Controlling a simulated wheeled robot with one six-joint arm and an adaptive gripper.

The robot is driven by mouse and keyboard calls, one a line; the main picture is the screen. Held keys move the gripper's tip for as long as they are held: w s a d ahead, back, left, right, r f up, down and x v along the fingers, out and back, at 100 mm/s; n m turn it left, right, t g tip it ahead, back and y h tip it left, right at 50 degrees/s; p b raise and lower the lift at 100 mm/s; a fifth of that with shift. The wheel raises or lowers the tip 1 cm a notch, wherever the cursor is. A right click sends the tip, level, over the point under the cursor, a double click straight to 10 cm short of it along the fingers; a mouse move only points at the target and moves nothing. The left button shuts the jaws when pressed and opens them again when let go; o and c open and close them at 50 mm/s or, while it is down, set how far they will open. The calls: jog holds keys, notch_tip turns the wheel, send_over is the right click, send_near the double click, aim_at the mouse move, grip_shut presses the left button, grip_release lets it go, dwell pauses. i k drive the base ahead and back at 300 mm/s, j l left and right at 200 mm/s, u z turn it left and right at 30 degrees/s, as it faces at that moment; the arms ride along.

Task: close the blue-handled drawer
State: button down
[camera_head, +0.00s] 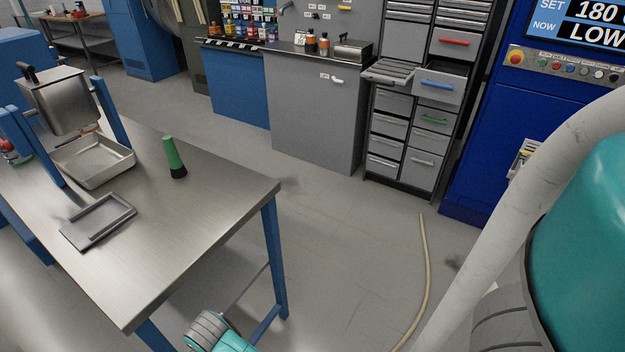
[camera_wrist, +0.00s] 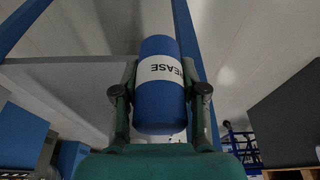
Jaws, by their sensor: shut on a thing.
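The blue-handled drawer (camera_head: 438,90) stands pulled out from the grey drawer cabinet at the back right in the head view. Its blue handle (camera_head: 437,85) is on the front face, and its dark inside shows above the front. In the wrist view my gripper (camera_wrist: 160,95) is shut on a blue cylinder with a white label (camera_wrist: 158,85) that reads "EASE" in part. The head view does not show my gripper, so its place relative to the drawer cannot be told.
A red-handled drawer (camera_head: 452,43) is above and a green-handled drawer (camera_head: 433,119) below. A metal worktable (camera_head: 210,220) with a green-and-black bottle (camera_head: 174,157) and trays fills the left. A pale hose (camera_head: 426,270) lies on the open floor before the cabinet. A blue machine (camera_head: 480,140) stands right.

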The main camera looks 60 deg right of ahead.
aim_at(443, 81)
jog(key=k+l+z, duration=0.1)
jog(key=z, duration=1.55)
jog(key=i+l, duration=0.05)
